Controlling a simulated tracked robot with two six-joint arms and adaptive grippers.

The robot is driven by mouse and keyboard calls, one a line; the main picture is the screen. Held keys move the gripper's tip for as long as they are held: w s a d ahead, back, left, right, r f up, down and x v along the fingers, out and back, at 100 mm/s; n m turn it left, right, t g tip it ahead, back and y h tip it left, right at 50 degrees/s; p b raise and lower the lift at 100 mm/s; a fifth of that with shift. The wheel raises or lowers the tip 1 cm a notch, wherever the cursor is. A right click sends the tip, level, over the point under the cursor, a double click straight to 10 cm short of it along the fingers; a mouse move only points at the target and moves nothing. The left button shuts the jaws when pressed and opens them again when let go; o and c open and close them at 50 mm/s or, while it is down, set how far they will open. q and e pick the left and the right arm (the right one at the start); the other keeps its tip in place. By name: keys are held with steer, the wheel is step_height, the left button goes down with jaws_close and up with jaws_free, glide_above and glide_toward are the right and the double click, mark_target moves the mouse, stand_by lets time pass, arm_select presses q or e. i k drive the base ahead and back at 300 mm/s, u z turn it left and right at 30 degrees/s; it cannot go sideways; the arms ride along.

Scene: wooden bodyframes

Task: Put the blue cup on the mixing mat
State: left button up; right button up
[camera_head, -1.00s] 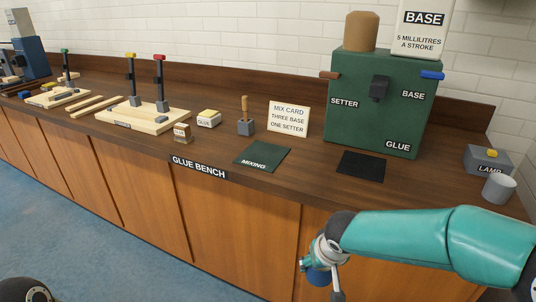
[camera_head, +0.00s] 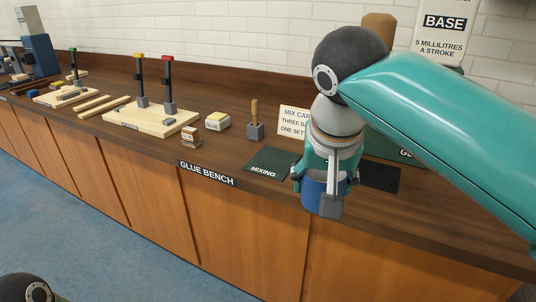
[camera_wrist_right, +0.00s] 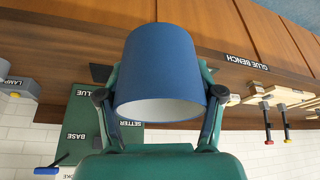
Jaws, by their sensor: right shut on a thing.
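The blue cup (camera_head: 312,196) is held in my right gripper (camera_head: 318,186), which is shut on it. The cup shows in the head view at the bench's front edge, just right of the mixing mat; its exact height is hard to tell. In the right wrist view the cup (camera_wrist_right: 165,65) fills the middle between the fingers (camera_wrist_right: 160,98), its white inside showing. The mixing mat (camera_head: 266,161), dark green and marked MIXING, lies on the bench, bare where it shows; its right edge is close to the gripper. My left gripper is out of view.
A black mat (camera_head: 380,178) lies right of the gripper. The mix card (camera_head: 292,122) and a wood-handled tool (camera_head: 255,122) stand behind the mixing mat. A glue block (camera_head: 217,121) is to the left. The green glue dispenser (camera_wrist_right: 85,125) is largely hidden by my arm in the head view.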

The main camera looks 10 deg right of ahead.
mark_target(274, 159)
steer(key=i, duration=1.35)
steer(key=z, duration=0.05)
